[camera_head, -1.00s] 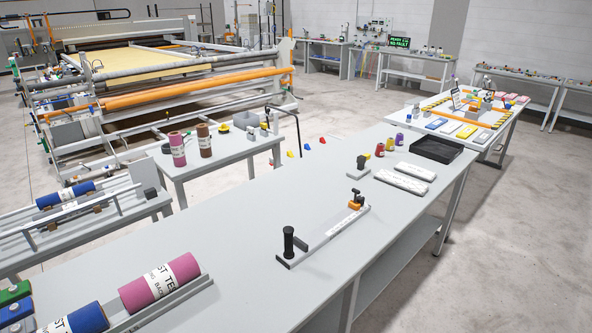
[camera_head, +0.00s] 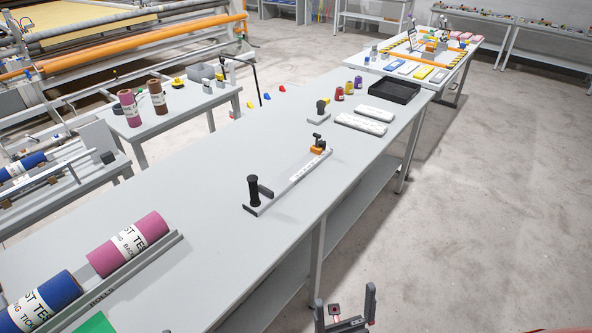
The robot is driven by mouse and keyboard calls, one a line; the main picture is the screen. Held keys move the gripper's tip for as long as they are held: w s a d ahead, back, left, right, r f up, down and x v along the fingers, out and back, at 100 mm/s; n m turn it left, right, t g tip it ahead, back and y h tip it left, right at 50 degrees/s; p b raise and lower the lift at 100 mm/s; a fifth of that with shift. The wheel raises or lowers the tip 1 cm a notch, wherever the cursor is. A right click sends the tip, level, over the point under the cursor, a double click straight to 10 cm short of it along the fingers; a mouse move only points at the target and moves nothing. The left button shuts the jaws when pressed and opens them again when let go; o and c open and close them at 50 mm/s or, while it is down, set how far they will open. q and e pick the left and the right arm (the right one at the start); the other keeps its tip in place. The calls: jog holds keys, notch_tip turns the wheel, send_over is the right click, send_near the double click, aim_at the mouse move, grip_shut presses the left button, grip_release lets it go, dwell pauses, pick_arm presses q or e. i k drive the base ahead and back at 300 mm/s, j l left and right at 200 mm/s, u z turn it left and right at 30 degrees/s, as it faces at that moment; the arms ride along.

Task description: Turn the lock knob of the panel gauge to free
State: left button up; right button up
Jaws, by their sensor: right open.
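The panel gauge (camera_head: 296,177) lies on the long grey table. It is a pale bar with a black upright handle (camera_head: 254,191) and a short dark arm at its near end. An orange slider (camera_head: 318,149) sits at its far end. A small black knob (camera_head: 317,138) stands on top of the slider, which looks like the lock knob. Its marked setting is too small to read. My right gripper (camera_head: 344,297) is open and empty at the bottom edge, off the table's front side, well apart from the gauge. My left gripper is not in view.
Pink and blue rolls (camera_head: 128,243) lie in a holder at the table's near left. Beyond the gauge are a small block with a black knob (camera_head: 320,110), two white bars (camera_head: 361,124), thread spools (camera_head: 349,89) and a black tray (camera_head: 394,91). The floor right of the table is clear.

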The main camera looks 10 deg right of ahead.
aim_at(322, 143)
jog(key=i+l+u, duration=0.1)
jog(key=l, duration=0.3)
jog(key=i+l, duration=0.25)
jog(key=l, duration=0.15)
jog(key=i+l+u, duration=0.15)
jog(key=l, duration=0.25)
jog(key=i+l+u, duration=0.1)
jog(key=l, duration=0.3)
jog(key=i+l, duration=0.15)
jog(key=l, duration=0.3)
jog(key=i+l+u, duration=0.15)
jog(key=l, duration=0.25)
jog(key=i+l+u, duration=0.1)
jog(key=l, duration=0.35)
jog(key=i+l, duration=0.1)
jog(key=l, duration=0.35)
jog(key=u, duration=0.05)
